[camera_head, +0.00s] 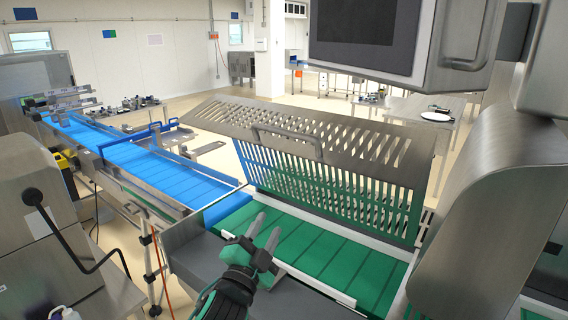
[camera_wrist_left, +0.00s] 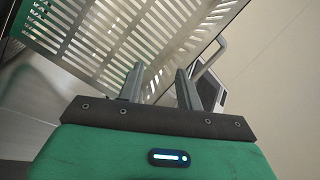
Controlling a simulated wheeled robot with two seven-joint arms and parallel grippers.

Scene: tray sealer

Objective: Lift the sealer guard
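The sealer guard (camera_head: 330,185) is a slotted metal cover with a sloping top panel and a front panel hanging down beside the green conveyor belt (camera_head: 335,255). Its bar handle (camera_head: 286,136) runs along the bend between the panels. My left gripper (camera_head: 269,223) is open and empty above the near part of the green belt, below the handle and apart from it. In the left wrist view, the slotted guard (camera_wrist_left: 105,30) lies beyond the two spread fingers (camera_wrist_left: 160,74). My right gripper is not in view.
A blue conveyor (camera_head: 150,165) runs off to the upper left. A dark screen housing (camera_head: 365,35) hangs above the guard. A rounded metal housing (camera_head: 490,190) stands at the right. A machine with a black lever (camera_head: 45,215) is at the left.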

